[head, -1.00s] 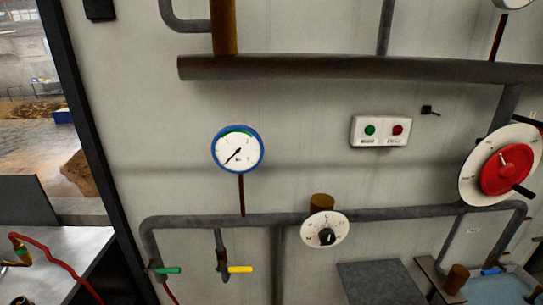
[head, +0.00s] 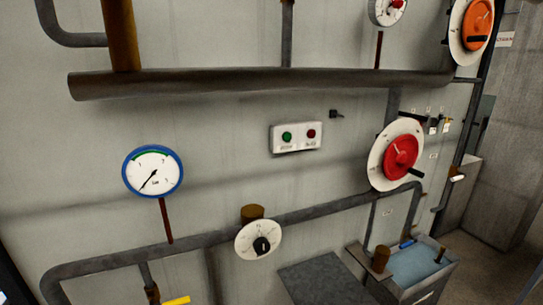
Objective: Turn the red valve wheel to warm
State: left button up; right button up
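The red valve wheel (head: 401,158) is mounted on a round white dial plate (head: 378,178) on the wall, right of the middle in the head view. A dark handle sticks out at its lower right. The dial's markings are too small to read. Neither of my grippers is in view.
An orange wheel (head: 477,24) is at the top right. A blue-rimmed gauge (head: 153,172), a button box (head: 296,137) and a black knob dial (head: 258,240) are on the wall. A thick pipe (head: 260,80) crosses above. A water basin (head: 418,267) stands below the red wheel.

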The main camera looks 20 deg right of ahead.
aim_at(399, 158)
jog(key=l+z, duration=0.15)
jog(key=l, duration=1)
jog(key=l+z, duration=0.15)
jog(key=l, duration=1)
jog(key=i+l+z, duration=0.15)
jog(key=l, duration=0.95)
